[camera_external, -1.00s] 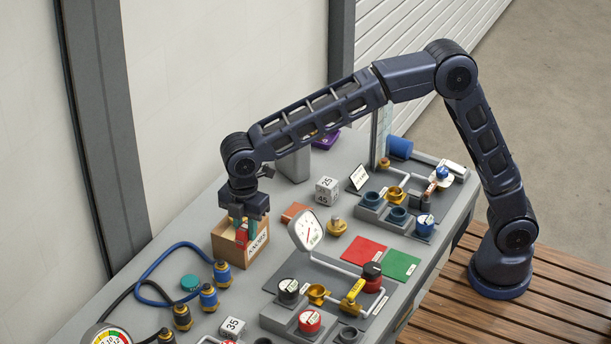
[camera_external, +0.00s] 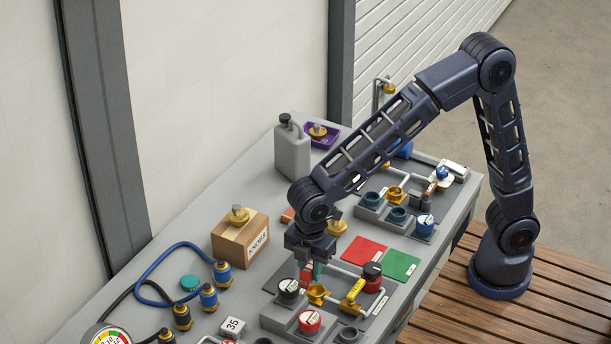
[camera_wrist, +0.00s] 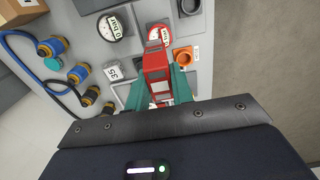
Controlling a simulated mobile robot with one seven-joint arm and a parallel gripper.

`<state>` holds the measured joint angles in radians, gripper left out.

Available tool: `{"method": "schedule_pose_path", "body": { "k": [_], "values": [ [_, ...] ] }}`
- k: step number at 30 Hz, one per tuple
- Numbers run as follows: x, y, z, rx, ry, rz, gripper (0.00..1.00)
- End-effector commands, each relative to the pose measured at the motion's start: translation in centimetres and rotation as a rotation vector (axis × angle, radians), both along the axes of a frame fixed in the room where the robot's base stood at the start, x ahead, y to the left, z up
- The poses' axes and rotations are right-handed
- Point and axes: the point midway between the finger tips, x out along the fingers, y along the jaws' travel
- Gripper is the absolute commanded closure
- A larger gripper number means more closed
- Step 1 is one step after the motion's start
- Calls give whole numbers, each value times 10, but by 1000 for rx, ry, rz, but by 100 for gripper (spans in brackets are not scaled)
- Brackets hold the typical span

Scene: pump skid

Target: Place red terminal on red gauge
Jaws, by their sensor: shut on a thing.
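The red terminal (camera_wrist: 157,72) is a small red block with a pale grid-like face, held between my teal fingertips. My gripper (camera_wrist: 158,88) is shut on it; in the external view my gripper (camera_external: 309,272) hangs over the back of the grey valve panel, fingers pointing down. The red gauge (camera_external: 309,321) is round with a white face and red rim and sits on a raised grey block, in front of my gripper. It also shows in the wrist view (camera_wrist: 158,34), just beyond the terminal, which partly covers it. The terminal appears above the panel, apart from the gauge.
Yellow valve handle (camera_external: 352,296), red-black knob (camera_external: 372,274) and pipes crowd the panel. A cardboard box (camera_external: 238,240) with a brass knob on top stands at left. Hoses lie further left.

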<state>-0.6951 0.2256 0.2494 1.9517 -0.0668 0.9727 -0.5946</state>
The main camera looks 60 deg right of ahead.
Motion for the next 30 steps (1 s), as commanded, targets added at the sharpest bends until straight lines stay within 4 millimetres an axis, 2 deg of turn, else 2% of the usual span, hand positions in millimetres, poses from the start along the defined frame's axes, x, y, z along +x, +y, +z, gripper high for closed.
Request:
{"method": "schedule_pose_path", "body": {
  "k": [3,9,13,20,27,30],
  "values": [
    [-1,0,-28,-2,3,1,100],
    [-1,0,-67,-1,2,2,100],
    [0,0,-82,0,1,2,100],
    [0,0,-94,-1,0,1,100],
    [0,0,-125,-1,1,2,100],
    [0,0,-131,0,0,1,100]
  ]
}}
